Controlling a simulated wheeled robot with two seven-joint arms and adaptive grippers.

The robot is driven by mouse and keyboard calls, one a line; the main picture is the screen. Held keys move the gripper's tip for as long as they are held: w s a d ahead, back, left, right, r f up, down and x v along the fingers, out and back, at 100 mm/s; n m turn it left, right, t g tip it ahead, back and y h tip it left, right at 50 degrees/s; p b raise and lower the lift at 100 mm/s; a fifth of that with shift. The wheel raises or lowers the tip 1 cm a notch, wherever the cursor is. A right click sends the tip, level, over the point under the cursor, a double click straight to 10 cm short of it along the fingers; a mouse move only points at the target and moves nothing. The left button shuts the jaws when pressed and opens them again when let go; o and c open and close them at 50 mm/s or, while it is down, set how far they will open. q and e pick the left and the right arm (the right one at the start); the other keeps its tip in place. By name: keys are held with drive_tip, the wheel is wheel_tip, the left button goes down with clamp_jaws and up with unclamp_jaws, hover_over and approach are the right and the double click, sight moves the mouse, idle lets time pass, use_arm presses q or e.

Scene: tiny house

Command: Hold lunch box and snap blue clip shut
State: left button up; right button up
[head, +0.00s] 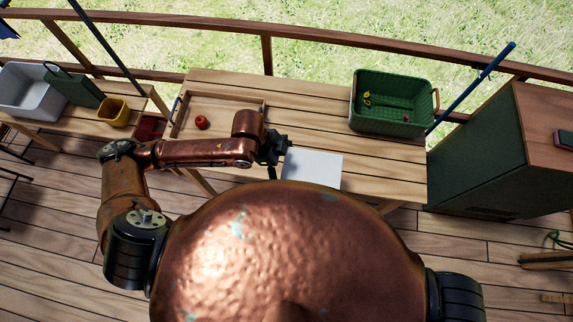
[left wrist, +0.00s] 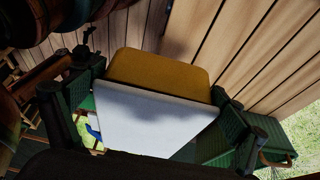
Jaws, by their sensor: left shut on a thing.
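The lunch box has a white lid (head: 312,168) that lies flat at the front edge of the table, right of my left gripper (head: 272,150). In the left wrist view the lunch box shows its white face (left wrist: 150,112) and a mustard-yellow part (left wrist: 160,75) between the two dark fingers of my left gripper (left wrist: 150,108). The gripper is shut on the lunch box. A small blue piece (left wrist: 93,131) shows at the left edge of the white face; I cannot tell whether it is the clip. My right gripper is in neither view.
A wooden tray (head: 235,99) with a red round fruit (head: 201,122) lies left on the table (head: 310,100). A green crate (head: 375,127) stands at the back right. A yellow tub (head: 113,111) stands on the left side table. The table's middle is clear.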

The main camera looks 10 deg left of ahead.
use_arm(q)
drive_tip(key=shift+w+a+f+b, duration=0.35)
drive_tip(key=shift+w+f+b, duration=0.5)
drive_tip(key=shift+w+f, duration=1.25)
drive_tip(key=shift+w+a+f+b, duration=0.4)
drive_tip(key=shift+w+f+b, duration=0.45)
drive_tip(key=shift+w+f, duration=1.25)
drive_tip(key=shift+w+a+f+b, duration=0.35)
drive_tip(key=shift+w+f+b, duration=0.85)
drive_tip(key=shift+w, duration=1.5)
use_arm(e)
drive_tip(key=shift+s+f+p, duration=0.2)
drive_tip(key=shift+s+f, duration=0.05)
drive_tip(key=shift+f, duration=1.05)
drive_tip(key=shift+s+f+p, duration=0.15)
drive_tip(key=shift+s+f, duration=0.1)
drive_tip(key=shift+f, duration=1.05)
use_arm(q)
drive_tip(key=shift+f, duration=0.85)
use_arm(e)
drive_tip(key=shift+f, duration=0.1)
use_arm(q)
drive_tip(key=o, duration=1.3)
drive_tip(key=shift+c, duration=0.4)
drive_tip(key=shift+s, duration=0.1)
drive_tip(key=c, duration=1.2)
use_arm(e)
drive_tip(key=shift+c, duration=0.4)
